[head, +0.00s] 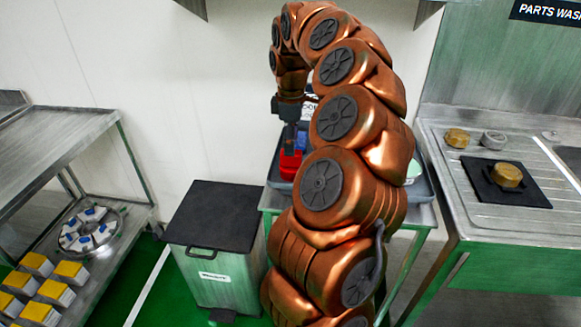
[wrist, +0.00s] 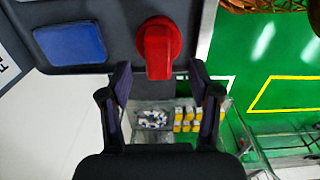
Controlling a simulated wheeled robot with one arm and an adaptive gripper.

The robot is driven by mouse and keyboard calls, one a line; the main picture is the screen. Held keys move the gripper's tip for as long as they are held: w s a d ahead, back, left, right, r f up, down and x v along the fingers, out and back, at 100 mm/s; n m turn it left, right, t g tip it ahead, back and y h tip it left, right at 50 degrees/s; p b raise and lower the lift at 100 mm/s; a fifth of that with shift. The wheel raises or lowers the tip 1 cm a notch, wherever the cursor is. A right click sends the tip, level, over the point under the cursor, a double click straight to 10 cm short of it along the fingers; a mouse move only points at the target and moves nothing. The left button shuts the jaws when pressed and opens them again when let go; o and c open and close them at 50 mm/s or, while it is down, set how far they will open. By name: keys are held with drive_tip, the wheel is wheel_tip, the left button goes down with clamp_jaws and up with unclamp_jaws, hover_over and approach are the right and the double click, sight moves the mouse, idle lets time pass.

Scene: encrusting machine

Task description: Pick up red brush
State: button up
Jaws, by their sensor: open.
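The red brush (wrist: 158,48) shows in the wrist view as a red piece with a rounded top and a narrower lower part, at the edge of a dark grey tray. My gripper (wrist: 159,82) is open, its two fingers apart on either side below the brush's lower end, with nothing between the pads. In the head view the red brush (head: 290,165) is at the tray's left end, just under my gripper (head: 289,140). My arm hides much of the tray there.
A blue item (wrist: 70,44) lies left of the brush. The tray (head: 421,184) rests on a metal stand. A dark-lidded bin (head: 215,215) stands left of it, a steel shelf (head: 60,145) farther left, and a sink counter (head: 500,225) at right.

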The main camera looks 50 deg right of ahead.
sight(291, 163)
drive_tip(key=shift+f+p, duration=0.6)
drive_tip(key=shift+f, duration=2.05)
clamp_jaws()
